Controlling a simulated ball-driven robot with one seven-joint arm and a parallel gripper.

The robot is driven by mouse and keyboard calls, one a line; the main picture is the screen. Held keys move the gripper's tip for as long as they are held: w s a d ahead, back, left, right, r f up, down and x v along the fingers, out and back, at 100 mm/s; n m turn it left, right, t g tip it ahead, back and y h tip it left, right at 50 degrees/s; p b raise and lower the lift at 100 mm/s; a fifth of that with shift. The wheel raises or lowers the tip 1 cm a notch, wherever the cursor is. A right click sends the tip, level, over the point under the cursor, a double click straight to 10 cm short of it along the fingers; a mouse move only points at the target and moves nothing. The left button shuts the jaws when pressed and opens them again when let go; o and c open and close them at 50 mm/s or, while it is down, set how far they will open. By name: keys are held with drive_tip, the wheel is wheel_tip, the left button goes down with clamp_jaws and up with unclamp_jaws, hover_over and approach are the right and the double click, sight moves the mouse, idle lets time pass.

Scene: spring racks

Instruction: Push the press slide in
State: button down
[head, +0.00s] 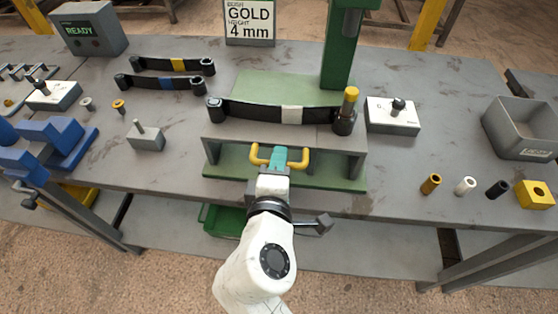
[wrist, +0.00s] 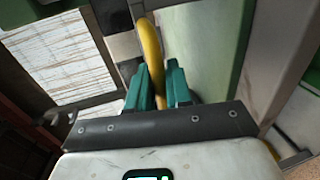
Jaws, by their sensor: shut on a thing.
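The press slide (head: 225,135) is a grey plate at the front of the green press (head: 340,60). A black leaf spring (head: 255,112) with a white band lies across it, and a gold-topped pin (head: 351,98) stands at the spring's right end. A yellow handle (head: 303,157) is on the slide's front edge. My gripper (head: 279,156), with teal fingers, is shut on this handle. In the wrist view the yellow handle (wrist: 150,50) runs between the two teal fingers (wrist: 160,85). How far the slide reaches under the press head is not clear.
A sign (head: 249,20) reads GOLD, height 4 mm. A grey box (head: 88,30) shows READY. Two banded springs (head: 165,83) lie behind left, with blue clamps (head: 50,145) at far left. Several bushings (head: 465,186) and a grey bin (head: 520,128) are at right. A white-topped block (head: 392,115) stands beside the press.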

sight(285, 122)
idle(0.3)
drive_tip(key=r+x, duration=0.1)
drive_tip(key=x, duration=0.4)
drive_tip(key=r+b+x, duration=0.1)
drive_tip(key=x, duration=0.5)
drive_tip(key=r+x, duration=0.1)
drive_tip(key=x, duration=0.4)
drive_tip(key=shift+w+b, duration=0.3)
drive_tip(key=shift+w, duration=0.35)
drive_tip(key=shift+w+r, duration=0.15)
drive_tip(key=shift+w, duration=0.05)
drive_tip(key=c, duration=1.2)
unclamp_jaws()
drive_tip(key=shift+w, duration=0.15)
drive_tip(key=v, duration=1.1)
